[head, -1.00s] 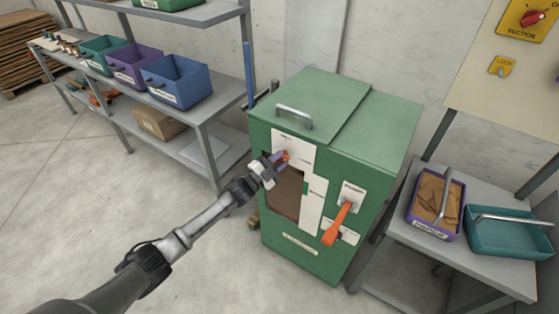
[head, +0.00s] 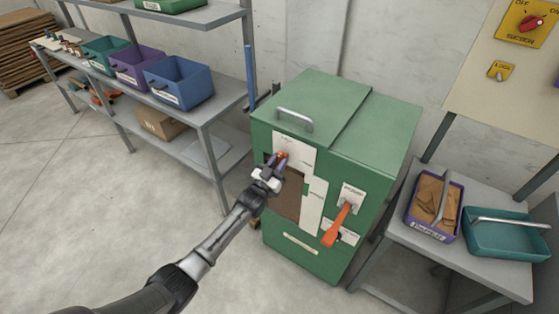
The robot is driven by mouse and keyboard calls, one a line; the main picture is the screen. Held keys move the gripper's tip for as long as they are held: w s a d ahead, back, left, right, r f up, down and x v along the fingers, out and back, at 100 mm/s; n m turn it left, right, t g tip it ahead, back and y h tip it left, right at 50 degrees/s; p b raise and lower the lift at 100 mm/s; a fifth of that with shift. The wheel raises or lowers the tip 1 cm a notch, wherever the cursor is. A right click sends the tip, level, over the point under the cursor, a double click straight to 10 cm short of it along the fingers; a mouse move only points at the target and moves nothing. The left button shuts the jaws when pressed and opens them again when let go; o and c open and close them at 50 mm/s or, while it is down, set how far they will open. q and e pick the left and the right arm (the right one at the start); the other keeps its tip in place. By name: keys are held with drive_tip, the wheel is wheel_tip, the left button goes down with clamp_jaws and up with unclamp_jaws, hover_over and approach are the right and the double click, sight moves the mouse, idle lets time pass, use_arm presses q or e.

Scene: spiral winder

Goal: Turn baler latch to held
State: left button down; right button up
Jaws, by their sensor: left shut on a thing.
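The green baler (head: 390,140) stands in the middle of the head view, with a handle on its lid and a dark opening in its front. The small orange latch (head: 282,155) is on a white plate (head: 297,150) at the upper left of the front. My left gripper (head: 278,162) is shut on the latch, and its fingers hide most of it. A larger orange lever (head: 338,224) hangs down and to the left from a white label plate on the right of the front. My right gripper is not in view.
A grey shelf (head: 214,107) with teal, purple and blue bins (head: 180,84) stands at the left. A grey side table (head: 405,240) at the right holds a purple bin of brown pieces (head: 433,205) and a teal tray (head: 505,238). Floor is clear at front left.

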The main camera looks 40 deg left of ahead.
use_arm(q)
drive_tip(key=shift+n+y, duration=0.4)
drive_tip(key=shift+n, duration=0.4)
drive_tip(key=c, duration=1)
unclamp_jaws()
drive_tip(key=shift+c, duration=0.2)
drive_tip(key=p+v, duration=0.2)
drive_tip(key=v, duration=1.1)
drive_tip(key=shift+s, duration=0.4)
drive_tip(key=shift+f, duration=0.15)
